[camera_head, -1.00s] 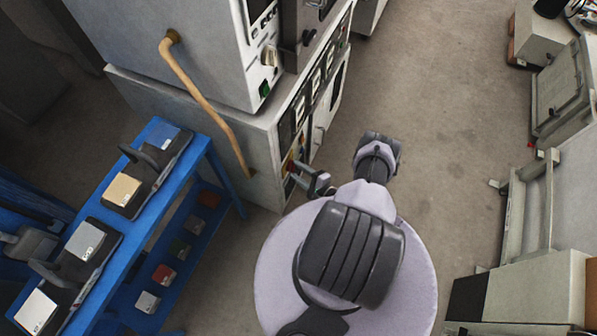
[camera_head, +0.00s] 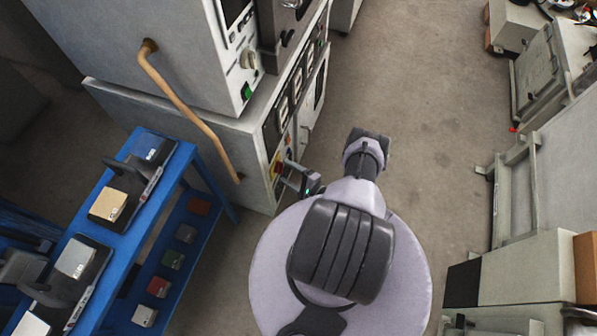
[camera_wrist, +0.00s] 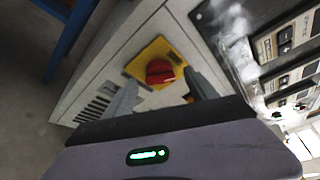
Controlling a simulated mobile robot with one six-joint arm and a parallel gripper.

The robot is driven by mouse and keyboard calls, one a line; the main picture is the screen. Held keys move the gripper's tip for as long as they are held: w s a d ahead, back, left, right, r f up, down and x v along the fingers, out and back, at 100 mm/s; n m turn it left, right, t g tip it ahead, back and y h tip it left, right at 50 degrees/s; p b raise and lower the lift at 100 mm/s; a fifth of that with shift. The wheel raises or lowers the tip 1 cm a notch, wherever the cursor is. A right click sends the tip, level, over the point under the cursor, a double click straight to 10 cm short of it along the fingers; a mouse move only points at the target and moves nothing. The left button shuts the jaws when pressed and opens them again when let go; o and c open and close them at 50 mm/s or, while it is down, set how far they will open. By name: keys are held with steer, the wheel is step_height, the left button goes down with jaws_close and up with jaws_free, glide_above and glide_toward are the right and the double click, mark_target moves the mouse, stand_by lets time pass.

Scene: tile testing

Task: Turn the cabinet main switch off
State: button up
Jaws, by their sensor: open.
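The cabinet main switch (camera_wrist: 160,72) is a red rotary knob on a yellow plate (camera_wrist: 143,62) on the grey cabinet front. In the wrist view it lies between and just beyond the two fingers of my gripper (camera_wrist: 162,90), which are apart with nothing held. Whether the fingers touch the knob I cannot tell. In the head view the switch shows as a small red and yellow patch (camera_head: 278,167) low on the cabinet (camera_head: 240,140). My gripper (camera_head: 288,173) reaches toward it from the right, its tips close to the panel.
A blue rack (camera_head: 185,160) with sample tiles stands left of the cabinet. A tan pipe (camera_head: 190,115) runs down the cabinet's side. Meters and other controls (camera_wrist: 290,45) sit beside the switch. Grey equipment (camera_head: 540,75) stands at the right, with open floor (camera_head: 430,110) between.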

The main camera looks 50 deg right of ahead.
steer(key=s+r+p, duration=0.3)
steer(key=s, duration=1.3)
steer(key=shift+s+d, duration=0.2)
steer(key=shift+d, duration=0.2)
steer(key=shift+r, duration=0.1)
